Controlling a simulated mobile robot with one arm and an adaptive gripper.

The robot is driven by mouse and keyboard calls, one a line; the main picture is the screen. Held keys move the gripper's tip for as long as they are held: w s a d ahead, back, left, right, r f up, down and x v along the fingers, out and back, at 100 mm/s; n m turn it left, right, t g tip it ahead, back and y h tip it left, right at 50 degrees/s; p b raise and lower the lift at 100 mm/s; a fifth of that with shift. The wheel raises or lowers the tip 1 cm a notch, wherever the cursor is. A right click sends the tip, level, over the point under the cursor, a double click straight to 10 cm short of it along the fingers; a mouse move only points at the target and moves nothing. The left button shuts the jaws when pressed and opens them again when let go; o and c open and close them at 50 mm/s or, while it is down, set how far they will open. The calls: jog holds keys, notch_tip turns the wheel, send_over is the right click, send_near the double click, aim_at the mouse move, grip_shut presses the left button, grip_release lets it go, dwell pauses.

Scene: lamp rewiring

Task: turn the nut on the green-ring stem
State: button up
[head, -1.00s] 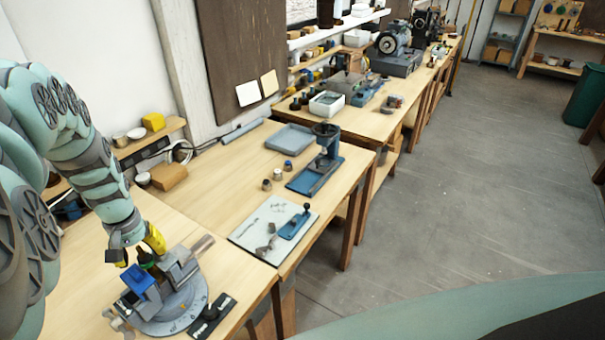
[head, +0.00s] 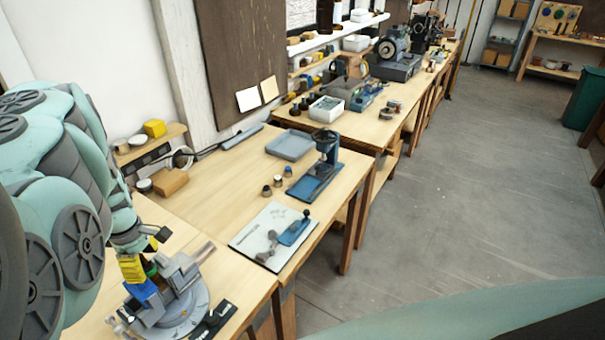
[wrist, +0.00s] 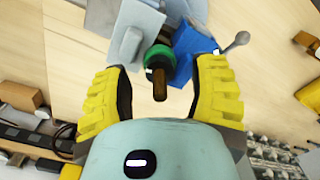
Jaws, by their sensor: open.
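The green ring (wrist: 160,57) sits around a stem (wrist: 160,84) with a brown end, in the wrist view. A bit of green also shows in the head view (head: 150,268), mostly hidden by my gripper. I cannot make out a separate nut. My gripper (wrist: 161,92) is open. Its two yellow fingers stand on either side of the stem, apart from it in the wrist picture. The stem is beside a blue block (wrist: 194,55) and a grey vise (head: 184,276). In the head view my gripper (head: 141,262) is over the vise at lower left.
A black strip with parts (head: 213,318) lies right of the vise. A white mat (head: 248,240) with small tools and a blue press (head: 318,180) stand farther along the bench. A brown block (head: 170,182) sits near the wall.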

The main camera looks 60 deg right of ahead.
jog(key=n, duration=0.3)
jog(key=shift+s+p, duration=0.1)
jog(key=shift+p, duration=0.25)
jog(key=n, duration=0.4)
jog(key=shift+d, duration=0.1)
jog(key=n, duration=0.7)
jog(key=shift+n, duration=0.3)
jog(key=shift+w+d+r, duration=0.1)
jog(key=shift+w+r, duration=0.1)
jog(key=shift+r, duration=0.6)
jog(key=shift+s+r, duration=0.2)
jog(key=shift+r, duration=0.4)
notch_tip(320, 180, up, 11)
jog(key=p, duration=0.5)
jog(key=shift+a+p, duration=0.2)
jog(key=shift+p, duration=0.2)
jog(key=shift+w, duration=0.1)
